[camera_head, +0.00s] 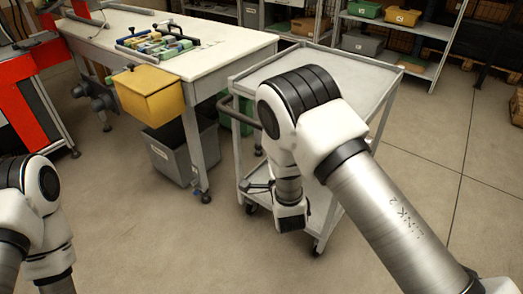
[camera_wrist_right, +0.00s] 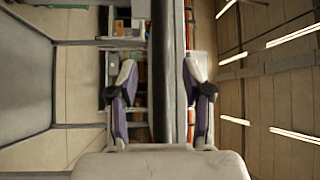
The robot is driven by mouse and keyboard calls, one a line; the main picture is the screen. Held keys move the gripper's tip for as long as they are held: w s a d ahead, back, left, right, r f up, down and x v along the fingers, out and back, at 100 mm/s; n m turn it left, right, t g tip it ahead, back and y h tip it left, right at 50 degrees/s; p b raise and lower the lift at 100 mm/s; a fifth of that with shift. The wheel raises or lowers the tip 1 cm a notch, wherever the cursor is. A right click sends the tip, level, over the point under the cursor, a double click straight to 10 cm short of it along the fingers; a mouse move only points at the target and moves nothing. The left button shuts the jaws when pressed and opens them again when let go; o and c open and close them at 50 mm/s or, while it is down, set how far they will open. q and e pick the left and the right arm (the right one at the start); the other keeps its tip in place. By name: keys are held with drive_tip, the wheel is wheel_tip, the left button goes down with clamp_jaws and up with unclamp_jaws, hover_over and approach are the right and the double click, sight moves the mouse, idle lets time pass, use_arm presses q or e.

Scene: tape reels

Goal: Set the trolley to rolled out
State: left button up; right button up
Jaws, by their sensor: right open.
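The trolley (camera_head: 240,80) is a light grey two-shelf cart on castors, right of the workbench in the head view. Its dark push handle (camera_head: 235,116) sticks out on the left side. My right arm crosses in front and hides much of the trolley. My left gripper is out of view.
The white workbench (camera_head: 215,50) stands left of the trolley, with a yellow bin (camera_head: 148,95) on its edge and a grey bin (camera_head: 172,158) beneath. Shelving (camera_head: 440,32) stands behind. Floor (camera_head: 440,130) right of the trolley is clear.

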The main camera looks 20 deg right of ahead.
drive_tip(key=w, duration=0.5)
drive_tip(key=w+r+b, duration=0.1)
drive_tip(key=w, duration=0.1)
drive_tip(key=shift+w+d, duration=0.3)
clamp_jaws()
